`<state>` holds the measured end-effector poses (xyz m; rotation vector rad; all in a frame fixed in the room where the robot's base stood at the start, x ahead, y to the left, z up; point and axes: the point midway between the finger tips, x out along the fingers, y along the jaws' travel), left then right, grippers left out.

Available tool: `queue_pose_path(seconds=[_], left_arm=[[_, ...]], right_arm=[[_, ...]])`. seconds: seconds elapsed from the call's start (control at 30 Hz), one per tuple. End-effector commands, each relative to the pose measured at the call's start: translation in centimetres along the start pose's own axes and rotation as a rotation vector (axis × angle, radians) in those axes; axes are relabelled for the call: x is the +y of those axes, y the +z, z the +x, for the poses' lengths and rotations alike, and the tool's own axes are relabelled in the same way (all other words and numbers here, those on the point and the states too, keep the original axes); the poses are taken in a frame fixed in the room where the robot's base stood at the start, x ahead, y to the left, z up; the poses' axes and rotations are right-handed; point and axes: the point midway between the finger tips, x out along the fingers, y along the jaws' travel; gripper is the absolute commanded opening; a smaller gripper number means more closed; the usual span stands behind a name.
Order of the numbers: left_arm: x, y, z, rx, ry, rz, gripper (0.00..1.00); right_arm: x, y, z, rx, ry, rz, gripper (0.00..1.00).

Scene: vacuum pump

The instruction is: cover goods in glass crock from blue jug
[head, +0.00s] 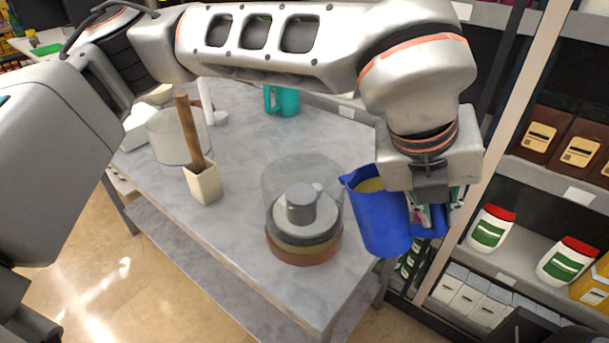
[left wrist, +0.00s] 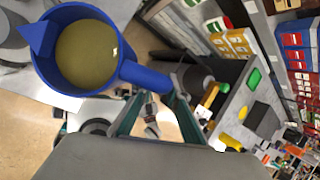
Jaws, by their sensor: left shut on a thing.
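A blue jug (head: 382,222) with yellowish liquid inside hangs at the right edge of the table, just right of the glass crock, tilted slightly. My left gripper (head: 432,207) is shut on the jug's handle; its fingers (left wrist: 160,98) and the jug (left wrist: 47,68) also show in the left wrist view. The clear glass crock (head: 284,178) stands upright on the table. It holds a grey disc-shaped weight (head: 302,204) with a knob, above a dark layer and a yellowish layer, over a reddish-brown base. The spout points left toward the crock, apart from it. My right gripper is not in view.
The grey table (head: 240,262) also bears a beige holder (head: 204,186) with a wooden stick, a clear container (head: 166,138) and a teal mug (head: 284,101). Shelves with red-capped jars (head: 490,230) stand close on the right. Free table surface lies behind the crock.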

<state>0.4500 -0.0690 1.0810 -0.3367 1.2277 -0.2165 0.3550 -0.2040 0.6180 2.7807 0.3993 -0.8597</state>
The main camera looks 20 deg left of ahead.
Motion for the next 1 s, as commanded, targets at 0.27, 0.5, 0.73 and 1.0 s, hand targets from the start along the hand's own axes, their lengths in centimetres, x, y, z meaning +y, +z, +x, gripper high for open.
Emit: queue_pose_path(seconds=[0.27, 0.5, 0.73, 1.0], left_arm=[[-0.1, 0.4, -1.0, 0.002, -0.023, -0.009, 0.00], [-0.2, 0.7, -1.7, 0.005, -0.042, -0.015, 0.00], [-0.3, 0.9, -2.3, 0.009, -0.058, -0.023, 0.00], [-0.4, 1.2, -3.0, 0.013, -0.078, -0.031, 0.00]], right_arm=[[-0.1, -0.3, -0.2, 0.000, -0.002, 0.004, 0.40], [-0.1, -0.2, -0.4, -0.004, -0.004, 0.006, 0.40], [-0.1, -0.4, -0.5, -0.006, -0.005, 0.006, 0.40], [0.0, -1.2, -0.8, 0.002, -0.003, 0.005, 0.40]])
